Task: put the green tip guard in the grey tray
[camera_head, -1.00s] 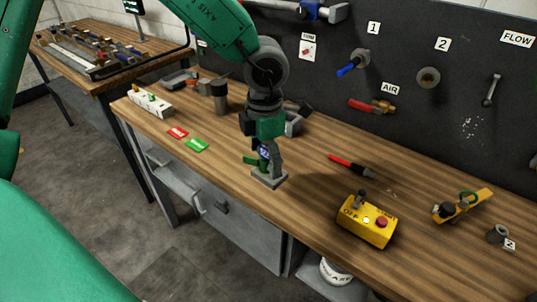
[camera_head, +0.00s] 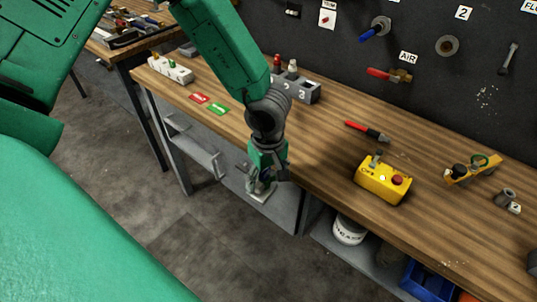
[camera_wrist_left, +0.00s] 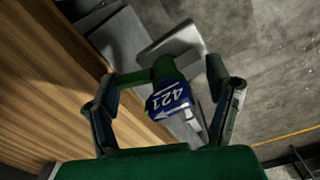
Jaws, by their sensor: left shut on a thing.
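In the head view my left gripper (camera_head: 262,183) points down in front of the bench's front edge. A pale grey plate shows at its fingertips, and the fingers hide much of the guard. A grey tray-like ledge (camera_head: 203,158) is at the bench front, below the top and left of the gripper; I cannot tell for sure that it is the tray. My right gripper is not in view.
A white bucket (camera_head: 348,230) stands under the bench. The floor left of the gripper is clear.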

